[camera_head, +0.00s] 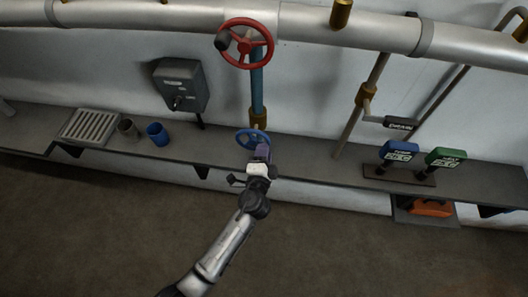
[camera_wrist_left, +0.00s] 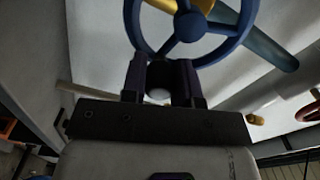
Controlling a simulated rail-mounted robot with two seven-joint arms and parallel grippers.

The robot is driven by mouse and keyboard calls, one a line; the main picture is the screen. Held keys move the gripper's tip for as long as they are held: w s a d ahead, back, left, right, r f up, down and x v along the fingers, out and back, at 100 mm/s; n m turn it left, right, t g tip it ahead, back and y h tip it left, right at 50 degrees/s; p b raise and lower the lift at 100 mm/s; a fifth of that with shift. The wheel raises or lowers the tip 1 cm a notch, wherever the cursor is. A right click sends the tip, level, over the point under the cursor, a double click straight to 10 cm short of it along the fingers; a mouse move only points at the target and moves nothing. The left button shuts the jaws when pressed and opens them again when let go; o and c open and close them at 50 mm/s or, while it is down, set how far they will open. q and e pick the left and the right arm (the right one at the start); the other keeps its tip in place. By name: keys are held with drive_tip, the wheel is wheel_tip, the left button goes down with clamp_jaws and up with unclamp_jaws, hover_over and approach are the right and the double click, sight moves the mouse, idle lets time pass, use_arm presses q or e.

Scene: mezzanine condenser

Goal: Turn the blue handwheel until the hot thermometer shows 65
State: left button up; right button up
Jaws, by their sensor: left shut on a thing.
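The blue handwheel (camera_head: 243,133) sits at the foot of a vertical blue pipe, just above the shelf edge. Its rim, spokes and hub (camera_wrist_left: 189,26) fill the top of the left wrist view. My left gripper (camera_head: 262,153) is at the wheel's right lower side. In the left wrist view its two fingers (camera_wrist_left: 163,82) are closed around a dark, round knob-like part at the wheel's near rim. Two display units, one blue (camera_head: 399,150) and one green (camera_head: 445,157), stand on the shelf at the right; their readings are too small to make out. My right gripper is not in view.
A red handwheel (camera_head: 267,42) with a dark knob is on the same pipe above. A grey wall box (camera_head: 181,85), a blue cup (camera_head: 157,134), a grey cup (camera_head: 128,128) and a slatted grate (camera_head: 88,127) are at the left. An orange case (camera_head: 431,208) lies below the shelf.

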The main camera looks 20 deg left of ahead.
use_arm(q)
drive_tip(key=o, duration=0.9)
drive_tip(key=shift+s+d, duration=0.1)
drive_tip(key=shift+s, duration=0.5)
drive_tip(key=s, duration=0.4)
drive_tip(key=s+d+b, duration=0.1)
drive_tip(key=s, duration=0.3)
drive_tip(key=s+d, duration=0.1)
drive_tip(key=s, duration=0.3)
drive_tip(key=shift+s, duration=0.25)
